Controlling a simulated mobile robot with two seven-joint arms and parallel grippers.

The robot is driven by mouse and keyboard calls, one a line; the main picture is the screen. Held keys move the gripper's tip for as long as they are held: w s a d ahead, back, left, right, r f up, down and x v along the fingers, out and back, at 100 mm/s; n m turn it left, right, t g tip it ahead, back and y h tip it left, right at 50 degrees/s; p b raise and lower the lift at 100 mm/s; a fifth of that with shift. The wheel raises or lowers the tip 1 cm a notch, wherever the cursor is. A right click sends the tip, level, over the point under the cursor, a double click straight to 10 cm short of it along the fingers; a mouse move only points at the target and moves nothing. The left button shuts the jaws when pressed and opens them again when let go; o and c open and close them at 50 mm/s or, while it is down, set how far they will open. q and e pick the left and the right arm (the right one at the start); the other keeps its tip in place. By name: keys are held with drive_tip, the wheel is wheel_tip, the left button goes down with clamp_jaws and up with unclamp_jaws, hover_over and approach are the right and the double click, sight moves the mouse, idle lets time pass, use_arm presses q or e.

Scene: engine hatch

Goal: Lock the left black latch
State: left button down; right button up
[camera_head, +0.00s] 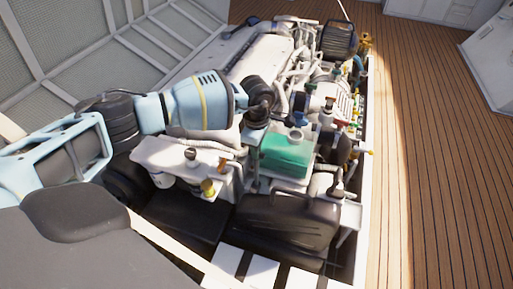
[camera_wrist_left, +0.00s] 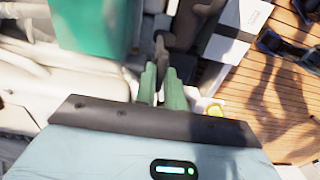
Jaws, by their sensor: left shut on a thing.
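My left arm comes in from the left over the engine bay in the head view. Its gripper (camera_head: 253,138) points down beside a teal tank (camera_head: 286,153). In the left wrist view, the two green fingers of the left gripper (camera_wrist_left: 160,70) are close together, shut on a slim dark part that looks like the black latch (camera_wrist_left: 160,48). The latch stands up beyond and between the fingertips. In the head view I cannot make the latch out behind the gripper, and its lock state cannot be told. My right gripper is not in view.
The engine (camera_head: 310,75) with pipes and hoses fills the bay behind. A white tank with caps (camera_head: 170,153) is left of the gripper, and a black case (camera_head: 288,220) lies in front. The wooden deck (camera_head: 430,150) to the right is clear.

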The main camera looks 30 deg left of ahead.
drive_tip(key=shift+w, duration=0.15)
use_arm(q)
drive_tip(key=c, duration=1.5)
unclamp_jaws()
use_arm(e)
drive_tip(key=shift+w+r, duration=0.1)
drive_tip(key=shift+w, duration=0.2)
use_arm(q)
drive_tip(key=shift+r, duration=0.1)
